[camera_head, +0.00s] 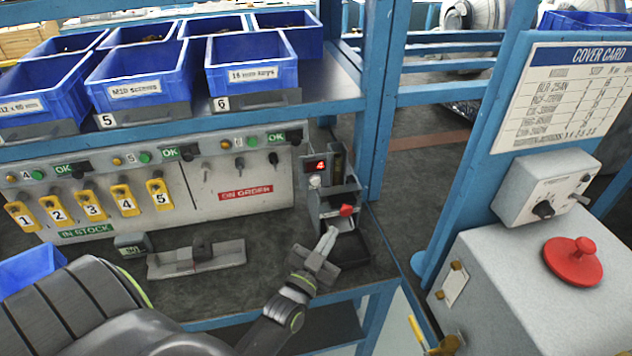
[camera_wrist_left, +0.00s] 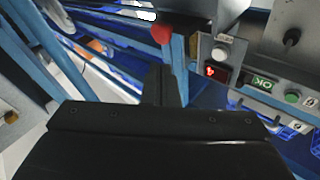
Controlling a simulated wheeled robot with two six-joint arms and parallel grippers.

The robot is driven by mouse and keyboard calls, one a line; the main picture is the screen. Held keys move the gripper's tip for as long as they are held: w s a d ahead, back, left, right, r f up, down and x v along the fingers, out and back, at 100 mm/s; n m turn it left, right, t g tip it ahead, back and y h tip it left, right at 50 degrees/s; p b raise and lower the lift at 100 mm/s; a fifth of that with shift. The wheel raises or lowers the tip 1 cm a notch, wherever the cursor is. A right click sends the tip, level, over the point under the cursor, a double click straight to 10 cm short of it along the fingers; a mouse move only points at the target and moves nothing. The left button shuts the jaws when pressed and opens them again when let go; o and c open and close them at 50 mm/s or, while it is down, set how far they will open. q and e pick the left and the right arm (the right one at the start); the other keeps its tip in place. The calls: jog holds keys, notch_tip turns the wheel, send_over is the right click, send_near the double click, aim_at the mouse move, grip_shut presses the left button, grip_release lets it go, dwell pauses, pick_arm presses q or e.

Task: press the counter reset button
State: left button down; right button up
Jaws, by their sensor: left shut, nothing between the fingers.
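The counter is a small dark display with a red 4 (camera_head: 320,166) on a grey upright unit near the right end of the bench. A pale round button (camera_head: 315,181) sits just below the display. In the left wrist view the display (camera_wrist_left: 216,72) and the whitish button (camera_wrist_left: 221,54) show right of the fingers. My left gripper (camera_head: 329,238) is shut and empty, in front of and below the button in the head view. Its closed fingers also show in the wrist view (camera_wrist_left: 164,84). They appear apart from the button. My right gripper is not in view.
A red knob (camera_head: 347,210) on the unit is close to my left fingertips. A dark tray (camera_head: 352,246) lies below it. A grey panel (camera_head: 245,178) with tags and switches stands left. A blue post (camera_head: 376,100) rises behind. A red mushroom button (camera_head: 573,262) is at right.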

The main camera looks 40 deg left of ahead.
aim_at(315, 180)
pick_arm(q)
jog(key=shift+a+r+n+t+y, duration=0.3)
jog(key=shift+r+t+y, duration=0.45)
jog(key=shift+r, duration=0.3)
jog(key=shift+a+r+n+t+y, duration=0.15)
jog(key=shift+r+n+t+y, duration=0.25)
jog(key=shift+r+t+y, duration=0.4)
jog(key=shift+r, duration=0.25)
jog(key=w+a, duration=0.5)
jog(key=a, duration=0.1)
jog(key=shift+w+a+b, duration=0.35)
dwell(0.6)
jog(key=shift+w+a, duration=0.25)
jog(key=shift+a, duration=0.05)
